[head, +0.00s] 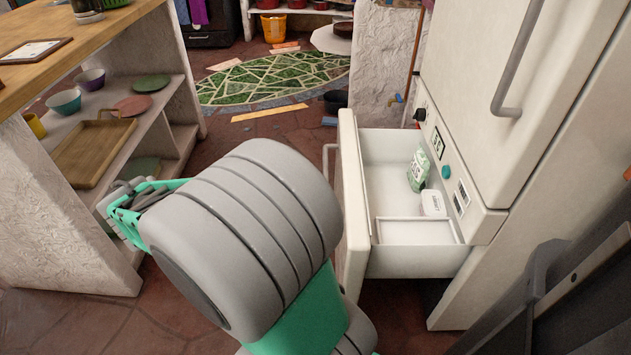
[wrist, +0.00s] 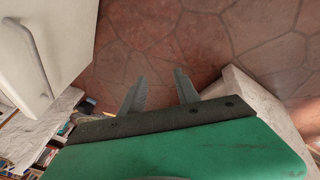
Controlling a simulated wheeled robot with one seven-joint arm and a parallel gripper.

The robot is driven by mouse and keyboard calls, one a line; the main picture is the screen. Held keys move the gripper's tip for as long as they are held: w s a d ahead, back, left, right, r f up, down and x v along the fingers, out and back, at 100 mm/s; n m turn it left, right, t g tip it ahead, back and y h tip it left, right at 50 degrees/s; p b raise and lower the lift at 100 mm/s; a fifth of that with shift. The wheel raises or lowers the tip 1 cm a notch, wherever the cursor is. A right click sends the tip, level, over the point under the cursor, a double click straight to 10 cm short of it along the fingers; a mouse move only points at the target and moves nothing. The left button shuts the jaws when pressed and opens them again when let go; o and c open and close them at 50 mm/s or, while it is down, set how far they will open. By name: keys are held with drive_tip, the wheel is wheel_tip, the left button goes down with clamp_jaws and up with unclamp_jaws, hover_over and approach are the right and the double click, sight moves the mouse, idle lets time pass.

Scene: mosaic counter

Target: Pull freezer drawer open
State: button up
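The freezer drawer (head: 353,215) stands pulled out from the white fridge-freezer (head: 505,120) in the head view. Its inside shows a green-and-white packet, a small white tub and a shallow white tray. The drawer's handle (head: 328,165) is on its outer left face, partly hidden behind my arm. My gripper (head: 122,200) is left of the drawer, apart from it, near the counter shelves. In the wrist view my gripper (wrist: 160,95) has its two fingers apart with only floor between them. A white front with a handle (wrist: 42,97) shows at upper left there.
A wooden-topped counter (head: 70,40) with open shelves holding bowls, plates and a wooden tray stands at left, close to my gripper. A green mosaic (head: 270,80) and an orange bucket (head: 273,28) are farther back. Bare tiled floor lies between counter and freezer.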

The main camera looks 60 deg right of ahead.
drive_tip(key=d+f+m+g+h, duration=0.1)
drive_tip(key=d+f+m+h, duration=0.2)
drive_tip(key=d, duration=0.8)
drive_tip(key=s+d+f+g+h+b, duration=0.1)
drive_tip(key=s+d+f+g+h, duration=0.1)
drive_tip(key=d, duration=0.8)
drive_tip(key=s+d+f+n+g+h+b, duration=0.1)
drive_tip(key=s+d+f+g+h, duration=0.1)
drive_tip(key=s+d, duration=0.5)
drive_tip(key=s+d+f+g+h+b, duration=0.1)
drive_tip(key=s+d+h, duration=0.3)
drive_tip(key=d, duration=0.9)
drive_tip(key=shift+s+f+n+g+h, duration=0.15)
drive_tip(key=shift+f+n+g+h, duration=0.25)
drive_tip(key=shift+f, duration=0.4)
drive_tip(key=shift+c, duration=0.2)
clamp_jaws()
